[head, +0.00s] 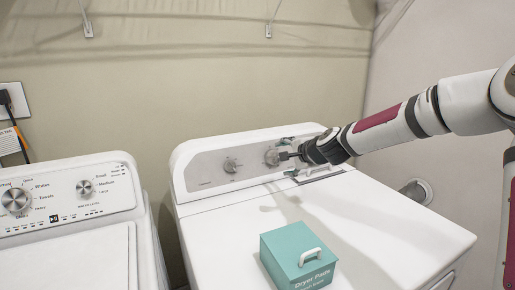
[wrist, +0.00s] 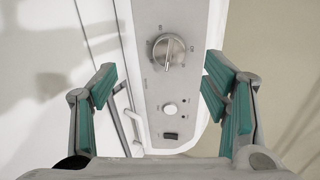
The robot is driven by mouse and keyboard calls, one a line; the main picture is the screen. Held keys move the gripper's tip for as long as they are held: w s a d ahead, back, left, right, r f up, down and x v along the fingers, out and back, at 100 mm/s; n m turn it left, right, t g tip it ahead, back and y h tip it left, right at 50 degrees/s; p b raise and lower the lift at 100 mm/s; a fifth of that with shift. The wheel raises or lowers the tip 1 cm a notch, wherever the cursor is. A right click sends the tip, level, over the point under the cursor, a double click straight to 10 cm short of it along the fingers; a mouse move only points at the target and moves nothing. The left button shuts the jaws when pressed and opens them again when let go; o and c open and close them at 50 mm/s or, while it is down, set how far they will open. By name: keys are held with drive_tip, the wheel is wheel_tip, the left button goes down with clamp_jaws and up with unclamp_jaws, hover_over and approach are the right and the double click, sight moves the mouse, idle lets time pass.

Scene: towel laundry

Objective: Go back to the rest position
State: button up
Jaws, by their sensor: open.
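My gripper (head: 287,156) is at the dryer's control panel, at the right part of the panel near a round knob (head: 271,156). In the wrist view my gripper (wrist: 158,92) is open, with its teal-padded fingers wide apart and nothing between them. The knob (wrist: 168,50) shows ahead between the fingers, with a smaller round button (wrist: 170,108) and a dark switch (wrist: 171,135) below it. The fingers look apart from the knob. My arm reaches in from the right side of the head view.
The white dryer (head: 390,215) carries a teal box labelled Dryer Pads (head: 292,250) on its top. A second knob (head: 231,165) is on the panel's left. A white washer (head: 70,245) stands at left. A wall is close behind; open air lies above the dryer.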

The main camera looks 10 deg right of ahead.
drive_tip(key=s+a+r+n+g+h+p, duration=0.1)
drive_tip(key=s+a+n+g, duration=0.2)
drive_tip(key=s, duration=0.5)
drive_tip(key=s+a+r+n+g+p, duration=0.1)
drive_tip(key=s+a+n, duration=0.2)
drive_tip(key=s+n, duration=0.35)
drive_tip(key=s+d+r+n+g+h+p, duration=0.1)
drive_tip(key=s+d+r+n, duration=0.1)
drive_tip(key=s, duration=1)
drive_tip(key=s+d+r+n+g+p, duration=0.1)
drive_tip(key=s+r, duration=0.1)
drive_tip(key=s, duration=1.1)
drive_tip(key=s+d+r+n+g+h+p, duration=0.1)
drive_tip(key=s+d+r+n, duration=0.1)
drive_tip(key=s, duration=1)
drive_tip(key=shift+s+d+r+n+h, duration=0.3)
drive_tip(key=shift+r+n, duration=0.05)
drive_tip(key=shift+r, duration=0.2)
